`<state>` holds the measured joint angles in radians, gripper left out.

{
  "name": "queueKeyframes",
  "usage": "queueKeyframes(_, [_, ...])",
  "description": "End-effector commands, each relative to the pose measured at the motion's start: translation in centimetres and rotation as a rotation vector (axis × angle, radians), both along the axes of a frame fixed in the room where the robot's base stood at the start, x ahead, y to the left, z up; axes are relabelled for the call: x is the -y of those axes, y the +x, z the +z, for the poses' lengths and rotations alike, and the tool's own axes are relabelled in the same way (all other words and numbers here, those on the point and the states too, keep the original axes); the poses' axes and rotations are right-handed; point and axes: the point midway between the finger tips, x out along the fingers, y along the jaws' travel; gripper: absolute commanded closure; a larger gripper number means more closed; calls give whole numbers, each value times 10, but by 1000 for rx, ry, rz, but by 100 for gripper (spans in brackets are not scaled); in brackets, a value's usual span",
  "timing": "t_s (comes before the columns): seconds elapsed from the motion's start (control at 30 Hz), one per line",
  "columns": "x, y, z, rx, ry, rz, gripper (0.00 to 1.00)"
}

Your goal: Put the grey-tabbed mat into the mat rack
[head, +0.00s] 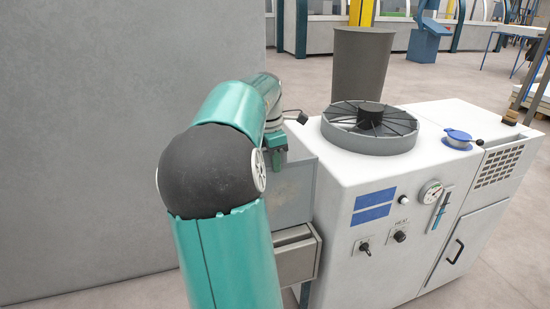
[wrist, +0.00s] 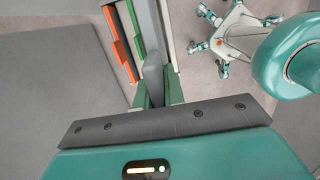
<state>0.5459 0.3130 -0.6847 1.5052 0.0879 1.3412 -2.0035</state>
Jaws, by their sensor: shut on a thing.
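In the wrist view my gripper (wrist: 157,92) is shut on a grey tab (wrist: 153,82), which I take to be that of the grey-tabbed mat. The tab sits between the two green fingers. A narrow rack (wrist: 171,45) lies just beyond the fingertips. An orange tab (wrist: 118,42) and a green tab (wrist: 137,30) show in it, left of the grey tab.
The white machine (head: 375,235) with a round finned top (head: 370,128) stands right of my arm. A dark bin (head: 361,65) stands behind. A large grey panel (head: 120,90) fills the left.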

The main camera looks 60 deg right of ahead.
Motion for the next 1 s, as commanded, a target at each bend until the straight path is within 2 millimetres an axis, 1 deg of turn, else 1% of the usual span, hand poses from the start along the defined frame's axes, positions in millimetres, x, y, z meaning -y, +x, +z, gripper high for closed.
queueKeyframes(0.17, [-4,-1,-9,-1,2,1,100])
queueKeyframes(0.4, [-5,-2,-33,-2,2,2,100])
queueKeyframes(0.6, [-3,-2,-50,0,0,1,100])
queueKeyframes(0.77, [-2,-2,-57,-1,0,1,100])
queueKeyframes(1.0, [0,-1,-58,-1,-1,1,100])
